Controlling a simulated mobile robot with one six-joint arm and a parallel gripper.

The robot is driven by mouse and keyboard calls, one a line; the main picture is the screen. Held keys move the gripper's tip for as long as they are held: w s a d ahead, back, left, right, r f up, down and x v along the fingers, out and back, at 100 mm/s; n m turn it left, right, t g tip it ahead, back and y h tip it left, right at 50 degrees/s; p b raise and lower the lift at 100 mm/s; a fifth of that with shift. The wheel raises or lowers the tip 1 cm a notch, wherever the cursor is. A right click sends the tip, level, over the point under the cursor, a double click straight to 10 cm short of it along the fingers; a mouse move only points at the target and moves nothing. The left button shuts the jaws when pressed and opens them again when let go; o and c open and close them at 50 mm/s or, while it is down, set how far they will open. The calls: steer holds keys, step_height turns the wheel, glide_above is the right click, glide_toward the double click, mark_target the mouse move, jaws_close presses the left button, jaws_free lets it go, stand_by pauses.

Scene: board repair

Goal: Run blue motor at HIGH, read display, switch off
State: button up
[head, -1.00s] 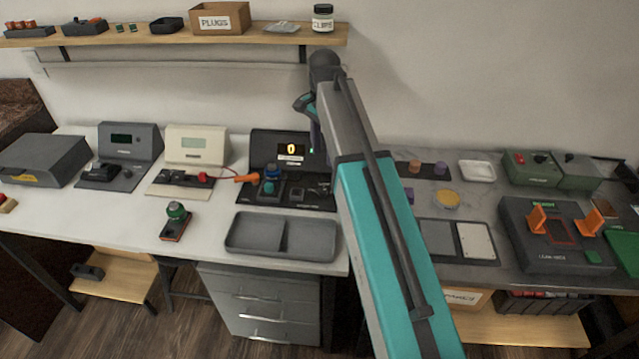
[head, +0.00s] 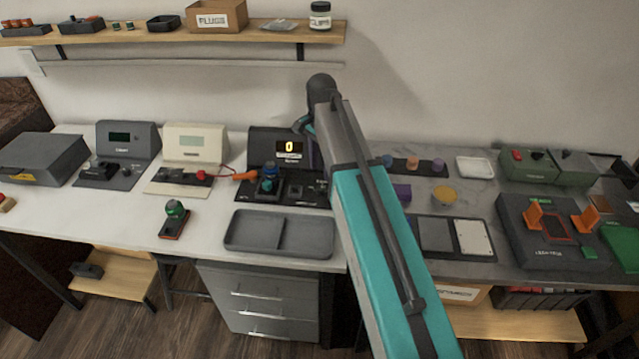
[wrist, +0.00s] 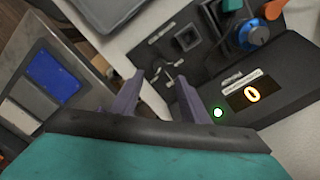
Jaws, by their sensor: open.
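The dark test station (head: 258,145) stands at the back of the white bench, left of my arm. Its display (head: 290,147) reads 0, and the display also shows in the wrist view (wrist: 251,95). A green light (wrist: 218,113) glows beside the display. The blue motor (head: 270,172) sits on the station; it also shows at the upper right of the wrist view (wrist: 255,33). My gripper (wrist: 156,78) is open over the station's switch area, with a small switch lever (wrist: 170,80) between its fingertips. I cannot tell whether they touch it or which position it is in.
An orange plug (head: 245,176) on a red lead lies left of the motor. A grey two-part tray (head: 280,252) is in front. A green-topped motor (head: 175,208) in a red-edged holder stands to its left. Two other meters (head: 128,135) (head: 195,140) stand further left.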

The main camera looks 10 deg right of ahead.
mark_target(321, 188)
steer(key=shift+f, duration=3.7)
steer(key=shift+p, duration=0.3)
jaws_close()
